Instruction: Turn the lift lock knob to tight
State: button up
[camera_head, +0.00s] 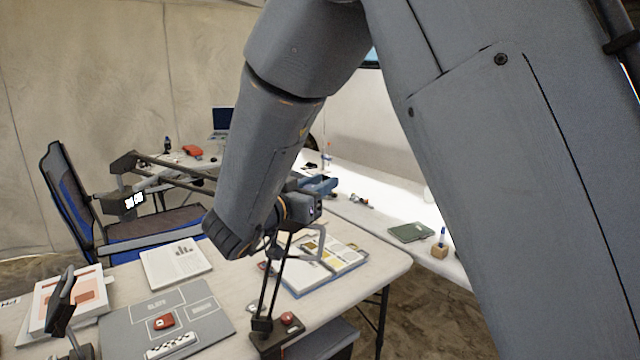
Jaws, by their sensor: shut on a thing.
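A dark stand (265,295) with upright rods rises from the front table, and a long boom (190,168) runs left from its top to a box with a lit display (115,203). My gripper (303,207) is at the top of the stand, where the boom meets the rods, partly covered by my own arm. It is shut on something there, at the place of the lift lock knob. The knob itself is hidden or too small to make out, so its setting cannot be read. A red knob-like part (287,318) shows at the stand's foot.
A grey sorting mat (205,312) holds a red item (163,322) and a checkered scale bar (171,345). A blue chair (65,205) stands left. My arm hides much of the right and middle.

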jog(key=o, duration=1.1)
jog(key=shift+r, duration=0.15)
jog(key=shift+c, duration=0.2)
jog(key=b+v, duration=0.2)
jog(key=v, duration=0.5)
jog(key=shift+s+a, duration=0.25)
jog(key=shift+s, duration=0.1)
